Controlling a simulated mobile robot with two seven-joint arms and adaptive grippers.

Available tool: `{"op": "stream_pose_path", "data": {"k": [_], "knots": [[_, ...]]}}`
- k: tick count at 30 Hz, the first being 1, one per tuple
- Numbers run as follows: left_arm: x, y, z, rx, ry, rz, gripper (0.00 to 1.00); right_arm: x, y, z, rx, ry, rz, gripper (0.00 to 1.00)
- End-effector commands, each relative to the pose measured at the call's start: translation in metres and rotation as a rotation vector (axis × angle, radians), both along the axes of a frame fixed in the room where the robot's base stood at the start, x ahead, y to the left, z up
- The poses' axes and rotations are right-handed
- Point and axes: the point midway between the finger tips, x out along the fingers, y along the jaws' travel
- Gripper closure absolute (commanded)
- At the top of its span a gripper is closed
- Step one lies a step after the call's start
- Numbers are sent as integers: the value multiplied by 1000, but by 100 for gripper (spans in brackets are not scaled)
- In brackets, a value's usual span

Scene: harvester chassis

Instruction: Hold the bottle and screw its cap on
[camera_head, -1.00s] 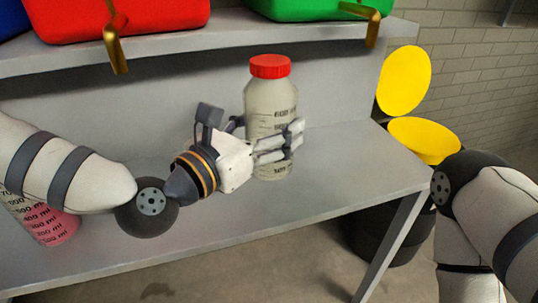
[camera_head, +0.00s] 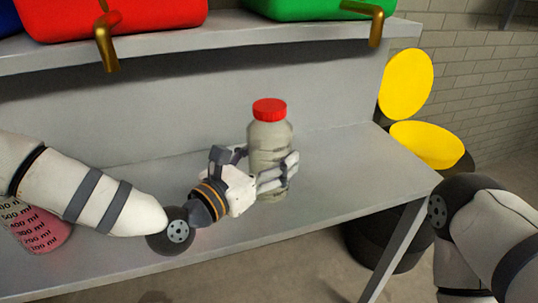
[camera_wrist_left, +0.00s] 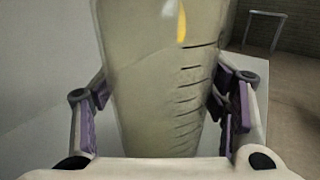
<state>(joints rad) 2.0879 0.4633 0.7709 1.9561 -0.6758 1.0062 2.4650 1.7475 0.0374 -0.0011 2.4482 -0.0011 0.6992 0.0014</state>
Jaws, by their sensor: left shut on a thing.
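A translucent grey-beige bottle (camera_head: 268,143) stands upright over the grey shelf, with a red cap (camera_head: 269,109) on its top. I cannot tell how tightly the cap sits. My left gripper (camera_head: 277,177) is shut around the lower part of the bottle, coming from the left. In the left wrist view the bottle (camera_wrist_left: 165,80) fills the middle between both fingers, and its cap is out of view. My right arm shows at the right edge, but its gripper is out of view.
The grey shelf (camera_head: 350,180) is clear to the right of the bottle. A pink-filled measuring container (camera_head: 42,230) stands at the left, partly behind my left arm. Red (camera_head: 120,15) and green (camera_head: 300,8) containers with brass taps sit on the upper shelf. A yellow-lidded dark bin (camera_head: 425,143) stands beyond the right end.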

Motion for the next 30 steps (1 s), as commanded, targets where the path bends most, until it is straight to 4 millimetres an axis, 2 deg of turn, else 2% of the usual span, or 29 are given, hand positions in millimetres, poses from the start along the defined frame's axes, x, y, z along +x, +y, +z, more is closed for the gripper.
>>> {"op": "stream_pose_path", "data": {"k": [5,10,11,13,22,25,30], "knots": [[0,0,3,-2,-5,0,100,1,0,1,0,-2,0,32],[0,0,-3,-2,-1,1,100,-3,0,-4,-1,11,0,32],[0,0,-3,-1,-2,0,28,-3,0,-3,0,10,1,32],[0,0,-2,-1,-3,0,13,-3,0,-3,0,9,0,32],[0,0,-1,-1,-4,0,13,-2,0,-2,0,7,0,32],[0,0,9,1,-11,0,13,3,0,3,0,-11,0,32],[-27,22,4,-4,0,2,13,2,0,1,0,-5,0,32]]}}
